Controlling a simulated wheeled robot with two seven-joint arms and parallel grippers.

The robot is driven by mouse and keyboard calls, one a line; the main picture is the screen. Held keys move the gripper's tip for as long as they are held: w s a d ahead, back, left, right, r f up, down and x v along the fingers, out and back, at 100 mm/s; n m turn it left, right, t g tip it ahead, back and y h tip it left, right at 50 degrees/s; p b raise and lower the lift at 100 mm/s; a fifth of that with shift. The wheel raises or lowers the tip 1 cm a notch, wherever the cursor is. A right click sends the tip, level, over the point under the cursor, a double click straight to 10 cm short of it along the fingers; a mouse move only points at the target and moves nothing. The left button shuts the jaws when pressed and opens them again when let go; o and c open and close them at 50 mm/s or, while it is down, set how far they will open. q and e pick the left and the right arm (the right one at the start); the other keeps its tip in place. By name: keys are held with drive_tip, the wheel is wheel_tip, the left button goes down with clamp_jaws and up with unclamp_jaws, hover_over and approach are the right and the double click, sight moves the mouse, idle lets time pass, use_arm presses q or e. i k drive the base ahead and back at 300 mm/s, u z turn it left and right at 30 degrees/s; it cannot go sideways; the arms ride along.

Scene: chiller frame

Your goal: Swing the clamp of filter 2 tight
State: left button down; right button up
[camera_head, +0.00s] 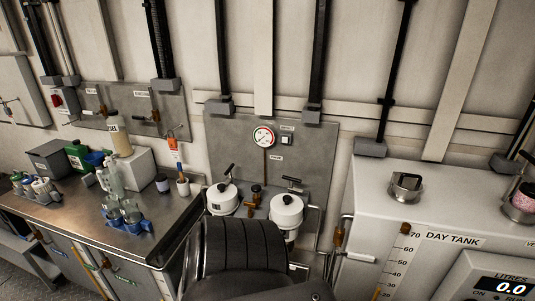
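Two white round filter housings stand side by side in front of a grey metal panel (315,165). The left housing (222,199) has a black clamp handle (228,172) on its top, tilted up to the right. The right housing (286,212) has a black clamp handle (291,180) above its lid. Their number labels are too small to read, so I cannot tell from markings which is filter 2. How tight each clamp is cannot be told from here. The lower parts of the housings are partly hidden. Neither of my grippers is in view.
A workbench (60,212) with bottles and jars stands at the left. A white day tank (445,215) with a brass valve (339,237) beside it stands close on the right.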

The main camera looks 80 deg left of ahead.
sight(290, 188)
drive_tip(key=u, duration=1)
drive_tip(key=i, duration=0.85)
drive_tip(key=u, duration=0.95)
